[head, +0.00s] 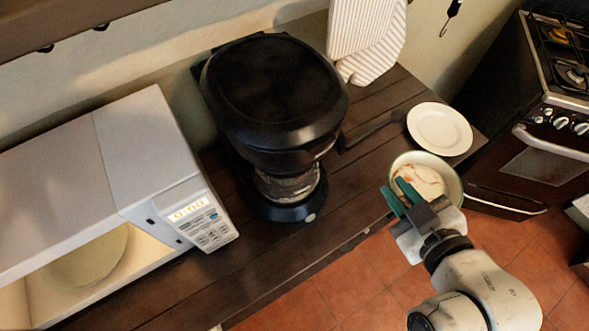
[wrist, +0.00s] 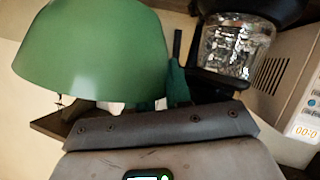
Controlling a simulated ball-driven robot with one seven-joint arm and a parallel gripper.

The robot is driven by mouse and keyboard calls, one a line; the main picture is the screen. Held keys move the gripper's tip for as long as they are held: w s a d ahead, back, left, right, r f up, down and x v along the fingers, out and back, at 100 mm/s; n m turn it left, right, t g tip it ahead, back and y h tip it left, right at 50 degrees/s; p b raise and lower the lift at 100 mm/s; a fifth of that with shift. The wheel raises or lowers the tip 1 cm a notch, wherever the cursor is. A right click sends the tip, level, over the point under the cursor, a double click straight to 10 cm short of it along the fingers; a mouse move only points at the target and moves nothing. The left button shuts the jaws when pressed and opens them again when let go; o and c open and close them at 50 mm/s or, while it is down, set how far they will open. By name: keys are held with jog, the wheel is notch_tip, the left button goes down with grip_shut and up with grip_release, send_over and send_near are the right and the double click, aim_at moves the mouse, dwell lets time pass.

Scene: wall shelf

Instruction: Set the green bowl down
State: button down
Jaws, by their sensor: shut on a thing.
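The green bowl (head: 440,172) has a pale inside with brownish marks and a green rim. My gripper (head: 400,193) has green fingers and is shut on the bowl's near-left rim. The bowl is at the front right edge of the dark wooden counter (head: 345,205) in the head view, just in front of a white plate. In the wrist view the bowl's smooth green outside (wrist: 95,50) fills the upper left. I cannot tell whether its underside touches the counter.
The white plate (head: 440,129) lies on the counter behind the bowl. A black coffee maker (head: 275,95) stands mid-counter, and a white microwave (head: 115,170) with its front open is at left. A stove (head: 545,130) is at right. Some counter between coffee maker and plate is clear.

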aim_at(401, 167)
jog(key=shift+w+r, duration=0.15)
jog(key=w+f+b, duration=0.1)
jog(key=b, duration=0.1)
jog(key=w+b, duration=0.1)
jog(key=b, duration=0.1)
jog(key=shift+w+d+f, duration=0.1)
jog(key=shift+w+f, duration=0.2)
jog(key=shift+f, duration=0.05)
jog(key=w+b, duration=0.1)
jog(key=w+f+b, duration=0.1)
jog(key=b, duration=0.1)
jog(key=shift+d, duration=0.15)
jog(key=w, duration=0.1)
jog(key=w+f+b, duration=0.1)
jog(key=w, duration=0.2)
jog(key=shift+w+d+f, duration=0.15)
jog(key=shift+w+d, duration=0.2)
jog(key=w+f, duration=0.1)
jog(key=f, duration=0.1)
jog(key=w+f, duration=0.1)
jog(key=w, duration=0.1)
jog(key=w+f, duration=0.1)
jog(key=f, duration=0.1)
jog(key=shift+w+d+f, duration=0.2)
jog(key=shift+d+f, duration=0.05)
jog(key=shift+f, duration=0.05)
jog(key=shift+w+f, duration=0.1)
jog(key=shift+f, duration=1.65)
